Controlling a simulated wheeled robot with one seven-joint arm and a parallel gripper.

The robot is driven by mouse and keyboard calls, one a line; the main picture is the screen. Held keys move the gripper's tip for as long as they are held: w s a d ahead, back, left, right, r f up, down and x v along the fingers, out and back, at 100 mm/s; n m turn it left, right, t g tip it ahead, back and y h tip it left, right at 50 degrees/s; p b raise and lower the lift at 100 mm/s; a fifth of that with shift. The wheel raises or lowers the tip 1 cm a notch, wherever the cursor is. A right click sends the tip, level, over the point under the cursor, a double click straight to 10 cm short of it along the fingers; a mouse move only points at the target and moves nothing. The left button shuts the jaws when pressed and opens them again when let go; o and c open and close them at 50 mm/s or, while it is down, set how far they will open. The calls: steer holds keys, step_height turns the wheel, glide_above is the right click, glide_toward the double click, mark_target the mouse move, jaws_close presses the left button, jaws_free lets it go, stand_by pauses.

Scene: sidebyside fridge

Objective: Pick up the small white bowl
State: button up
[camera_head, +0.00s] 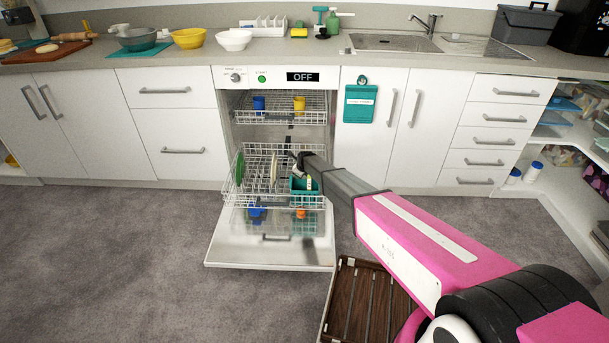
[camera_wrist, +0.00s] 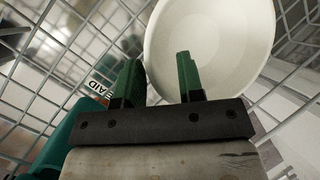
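A round white dish (camera_wrist: 225,40) fills the upper middle of the wrist view; it looks shallow, and I cannot tell for sure whether it is a bowl or a plate. In the head view a pale dish (camera_head: 274,168) stands on edge in the dishwasher's lower rack (camera_head: 262,190). Another white bowl (camera_head: 234,40) sits on the counter. My gripper (camera_wrist: 158,72) is open, with green fingers apart. In the wrist view the dish's lower left rim passes between them, the right finger overlapping the dish. Contact cannot be told. My gripper also shows over the rack (camera_head: 301,160).
The dishwasher door (camera_head: 268,250) is down. A teal basket (camera_head: 304,186) is close beside my gripper, also in the wrist view (camera_wrist: 60,140). A green plate (camera_head: 240,168) stands at the rack's left. The upper rack (camera_head: 279,118) above holds a blue and a yellow cup. Rack wires surround the fingers.

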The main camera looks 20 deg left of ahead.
steer(key=x, duration=0.2)
steer(key=shift+w+a+f, duration=0.1)
steer(key=shift+f, duration=0.2)
jaws_close()
steer(key=shift+r, duration=0.15)
